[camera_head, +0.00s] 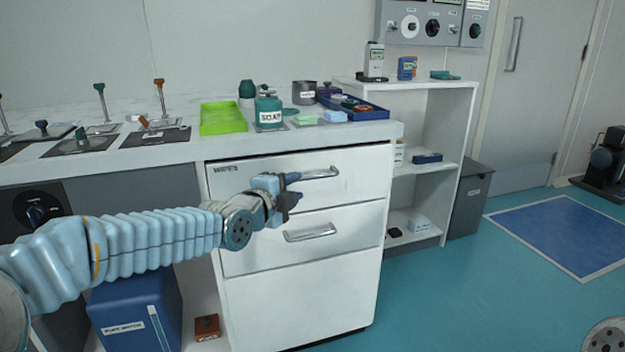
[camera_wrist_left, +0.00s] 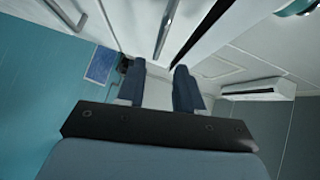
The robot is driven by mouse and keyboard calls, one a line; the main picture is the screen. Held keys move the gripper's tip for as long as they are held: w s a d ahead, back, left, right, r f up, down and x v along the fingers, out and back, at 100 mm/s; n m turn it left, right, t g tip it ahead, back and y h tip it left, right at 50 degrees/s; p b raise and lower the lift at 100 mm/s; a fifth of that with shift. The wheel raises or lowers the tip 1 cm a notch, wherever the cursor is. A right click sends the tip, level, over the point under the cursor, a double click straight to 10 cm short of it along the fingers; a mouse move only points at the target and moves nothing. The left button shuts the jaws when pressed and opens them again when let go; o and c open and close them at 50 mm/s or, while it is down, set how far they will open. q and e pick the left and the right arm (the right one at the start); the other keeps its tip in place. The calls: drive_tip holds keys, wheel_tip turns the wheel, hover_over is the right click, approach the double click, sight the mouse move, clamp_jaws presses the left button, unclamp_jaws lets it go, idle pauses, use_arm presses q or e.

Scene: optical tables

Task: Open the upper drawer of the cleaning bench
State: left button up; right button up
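The cleaning bench (camera_head: 392,129) is white with a drawer stack. Its upper drawer (camera_head: 350,188), labelled "WIPES", appears shut and flush with the front below. Its metal bar handle (camera_head: 320,173) runs across the drawer's upper part; a metal bar, likely this handle, shows in the left wrist view (camera_wrist_left: 163,32). My left gripper (camera_head: 297,188) is in front of the upper drawer, by the handle's left end. In the left wrist view its two fingers (camera_wrist_left: 157,68) stand apart with nothing visible between them. Whether they touch the handle I cannot tell. My right gripper is out of view.
A lower drawer with its handle (camera_head: 311,233) is just below. The bench top carries a green tray (camera_head: 223,118), a green bottle (camera_head: 268,108) and a blue tray (camera_head: 362,112). White shelves (camera_head: 455,150) stand to the right.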

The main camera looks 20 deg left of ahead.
sight(311, 178)
use_arm(q)
drive_tip(key=p+x, duration=0.1)
drive_tip(key=x, duration=0.8)
drive_tip(key=shift+w+f, duration=0.1)
drive_tip(key=shift+w, duration=0.3)
clamp_jaws()
